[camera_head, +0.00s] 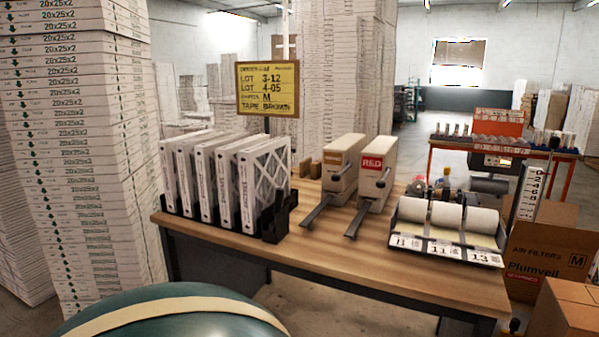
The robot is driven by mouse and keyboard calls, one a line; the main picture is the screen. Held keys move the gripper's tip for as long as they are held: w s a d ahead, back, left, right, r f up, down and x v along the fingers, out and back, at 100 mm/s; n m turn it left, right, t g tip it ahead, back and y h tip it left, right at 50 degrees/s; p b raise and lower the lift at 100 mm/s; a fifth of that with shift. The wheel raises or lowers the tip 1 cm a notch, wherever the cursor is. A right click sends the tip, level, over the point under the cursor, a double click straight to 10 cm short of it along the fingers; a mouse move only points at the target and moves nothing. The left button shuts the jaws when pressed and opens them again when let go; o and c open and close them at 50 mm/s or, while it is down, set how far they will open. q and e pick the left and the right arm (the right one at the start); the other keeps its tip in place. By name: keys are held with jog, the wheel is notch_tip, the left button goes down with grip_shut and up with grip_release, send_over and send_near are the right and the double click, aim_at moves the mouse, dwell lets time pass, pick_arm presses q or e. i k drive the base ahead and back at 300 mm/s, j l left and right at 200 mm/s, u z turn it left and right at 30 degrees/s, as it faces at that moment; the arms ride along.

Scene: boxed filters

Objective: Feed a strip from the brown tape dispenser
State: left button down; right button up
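Two cream tape dispensers stand side by side on the wooden workbench (330,262). The left dispenser (341,165) has an orange-brown label, too small to read, and a dark lever (316,213) sticking out low at its front. The right dispenser (375,172) has a red label reading RED and a similar dark lever (356,221). No tape strip is visible at either one. A yellow sign (267,88) behind the bench reads TAPE BROWN on its bottom line, with LOT 3-12 and LOT 4-05 above. Neither of my grippers is in view.
Several white-framed filters (228,187) stand in a black rack left of the dispensers. A holder with label rolls (446,232) sits to their right. Tall box stacks (80,130) flank the bench at left; cartons (540,248) stand at right. The bench's front strip is clear.

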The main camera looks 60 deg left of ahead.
aim_at(335, 177)
jog(key=u, duration=1.8)
jog(key=i+j, duration=0.95)
jog(key=i, duration=0.15)
jog(key=z, duration=1.6)
